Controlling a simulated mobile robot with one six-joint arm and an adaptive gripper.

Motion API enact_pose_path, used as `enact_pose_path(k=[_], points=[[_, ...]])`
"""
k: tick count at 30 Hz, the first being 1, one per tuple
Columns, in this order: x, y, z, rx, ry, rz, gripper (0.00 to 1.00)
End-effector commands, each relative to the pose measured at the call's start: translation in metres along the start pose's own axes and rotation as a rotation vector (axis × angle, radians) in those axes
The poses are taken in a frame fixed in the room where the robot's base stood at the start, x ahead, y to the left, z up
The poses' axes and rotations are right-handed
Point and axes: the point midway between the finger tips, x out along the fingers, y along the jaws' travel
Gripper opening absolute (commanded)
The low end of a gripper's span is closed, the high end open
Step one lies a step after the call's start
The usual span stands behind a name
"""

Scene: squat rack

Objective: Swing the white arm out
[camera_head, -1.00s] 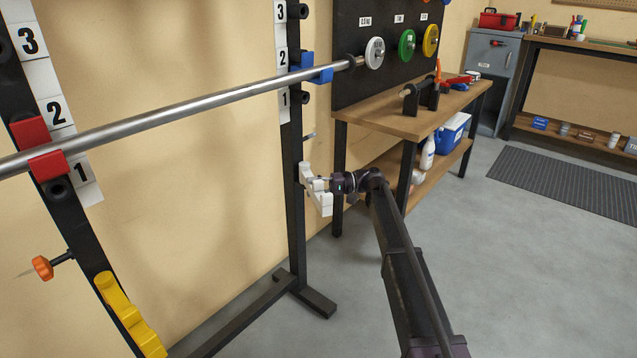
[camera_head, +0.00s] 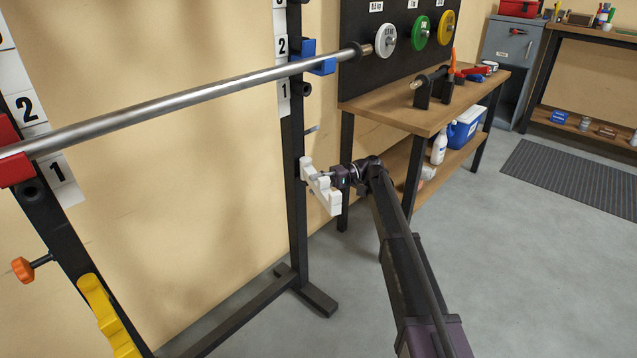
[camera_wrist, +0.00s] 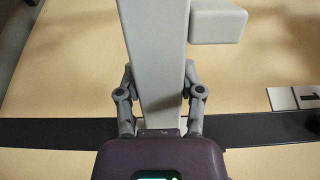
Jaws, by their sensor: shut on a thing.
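The white arm (camera_head: 331,204) sits low on the right black upright (camera_head: 296,190) of the rack. It reaches from the upright toward the lower right in the head view, with a raised block at its free end. My gripper (camera_head: 322,175) is shut on the white arm from its right side. In the wrist view, the white arm (camera_wrist: 155,45) runs between the two fingers of my gripper (camera_wrist: 160,95), and a pale block sticks out to its right. The fingertips are partly hidden behind the arm.
A steel bar (camera_head: 190,97) lies across the rack above, over a red holder (camera_head: 14,165) and a blue holder (camera_head: 322,66). A yellow arm (camera_head: 105,318) is on the left upright. A wooden bench (camera_head: 425,110) stands right of my gripper. The floor in front is open.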

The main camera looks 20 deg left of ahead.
Motion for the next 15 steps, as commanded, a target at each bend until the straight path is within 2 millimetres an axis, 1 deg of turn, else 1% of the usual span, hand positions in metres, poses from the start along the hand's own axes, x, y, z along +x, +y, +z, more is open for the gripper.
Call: enact_pose_path(k=[8, 9, 11, 12, 15], points=[[-0.0095, 0.0005, 0.0039, 0.001, 0.009, 0.002, 0.0], [-0.0104, 0.0005, 0.004, 0.001, 0.01, 0.002, 0.61], [-0.0112, 0.0004, 0.004, 0.001, 0.012, 0.002, 0.79], [-0.0114, 0.0004, 0.004, 0.0, 0.012, 0.001, 0.84], [-0.0118, 0.0003, 0.0037, 0.0, 0.014, 0.001, 0.84]])
